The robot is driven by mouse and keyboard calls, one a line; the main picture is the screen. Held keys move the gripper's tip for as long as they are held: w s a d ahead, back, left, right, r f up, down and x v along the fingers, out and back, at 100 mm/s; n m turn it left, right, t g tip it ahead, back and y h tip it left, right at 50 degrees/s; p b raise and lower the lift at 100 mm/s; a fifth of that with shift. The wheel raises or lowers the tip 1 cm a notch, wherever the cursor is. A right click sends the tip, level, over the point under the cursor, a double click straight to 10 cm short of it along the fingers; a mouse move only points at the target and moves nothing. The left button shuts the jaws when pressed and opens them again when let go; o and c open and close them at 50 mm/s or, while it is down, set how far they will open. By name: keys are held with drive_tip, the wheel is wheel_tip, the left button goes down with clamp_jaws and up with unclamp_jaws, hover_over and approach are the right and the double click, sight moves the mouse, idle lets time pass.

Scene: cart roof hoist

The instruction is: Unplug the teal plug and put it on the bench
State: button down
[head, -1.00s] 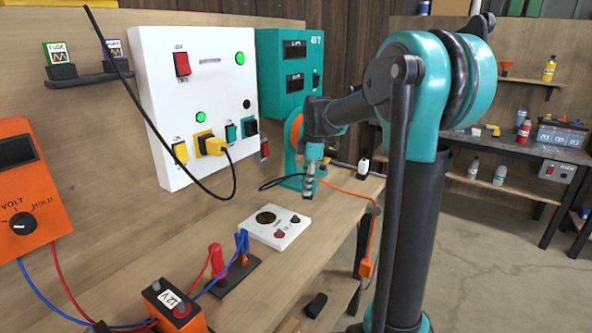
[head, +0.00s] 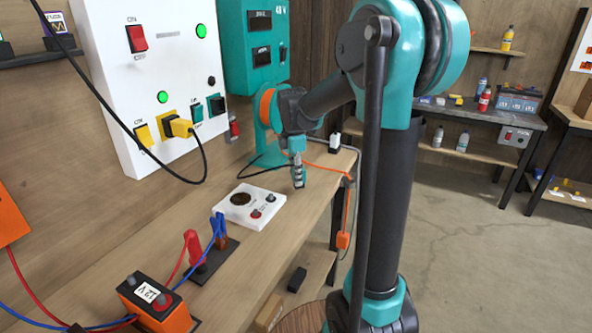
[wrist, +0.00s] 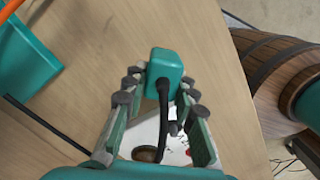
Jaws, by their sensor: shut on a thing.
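The teal plug (wrist: 165,66) sits between the fingertips of my gripper (wrist: 160,86) in the wrist view, with its black cord running back between the fingers. My gripper (head: 298,178) is shut on it and points down over the wooden bench (head: 178,248), right of the white dial block. In the head view the plug is too small to make out in the fingers. The white panel (head: 112,60) on the wall carries a teal socket (head: 215,104) with a dark face and a yellow plug (head: 181,128) in a yellow socket. Whether the plug touches the bench I cannot tell.
The white dial block (head: 250,207) lies on the bench left of my gripper. Red and blue clamps (head: 205,245) and an orange 12V battery (head: 160,303) stand nearer. A teal stand (head: 266,125) is behind. A barrel (wrist: 275,75) is beyond the bench edge.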

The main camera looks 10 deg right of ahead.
drive_tip(key=shift+f, duration=0.65)
idle(0.4)
drive_tip(key=c, duration=1.1)
unclamp_jaws()
drive_tip(key=shift+c, duration=0.2)
